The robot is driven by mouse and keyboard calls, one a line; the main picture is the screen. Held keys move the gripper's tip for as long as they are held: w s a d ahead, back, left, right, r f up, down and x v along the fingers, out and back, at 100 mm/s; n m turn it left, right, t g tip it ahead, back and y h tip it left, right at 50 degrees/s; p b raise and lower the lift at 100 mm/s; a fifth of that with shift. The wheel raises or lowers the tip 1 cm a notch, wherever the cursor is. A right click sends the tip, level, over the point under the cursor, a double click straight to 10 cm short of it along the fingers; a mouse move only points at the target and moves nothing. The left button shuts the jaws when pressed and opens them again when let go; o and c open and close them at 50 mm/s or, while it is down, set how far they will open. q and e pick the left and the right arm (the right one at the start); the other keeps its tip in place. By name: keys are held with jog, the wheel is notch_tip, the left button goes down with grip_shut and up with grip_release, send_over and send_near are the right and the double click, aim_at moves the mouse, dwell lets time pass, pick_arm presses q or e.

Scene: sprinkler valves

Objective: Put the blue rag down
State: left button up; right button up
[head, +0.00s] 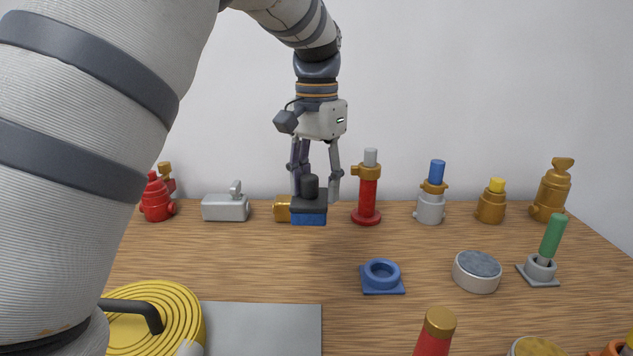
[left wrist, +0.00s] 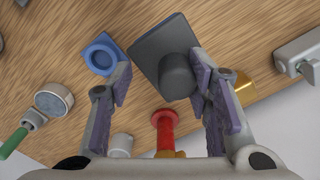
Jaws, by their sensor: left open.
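The blue rag (head: 309,218) appears as a thick blue slab under a dark grey plate with an upright dark knob. The knob stands between the fingers, close to the right-hand one in the left wrist view (left wrist: 163,82), with a wide gap to the other. Whether the rag rests on the table cannot be told. My right gripper is not in view.
On the wooden table (head: 230,265), a blue ring on a square base (head: 381,280) stands right of the rag. A brass part (head: 283,208) is close behind it. A red valve (head: 367,200) and several other valves line the back. A yellow hose reel (head: 150,305) and grey plate (head: 265,328) are in front.

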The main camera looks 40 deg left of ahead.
pick_arm(q)
jog(key=shift+r, duration=0.25)
jog(key=o, duration=1.3)
notch_tip(320, 180, up, 12)
grip_shut()
jog(key=shift+f, duration=0.1)
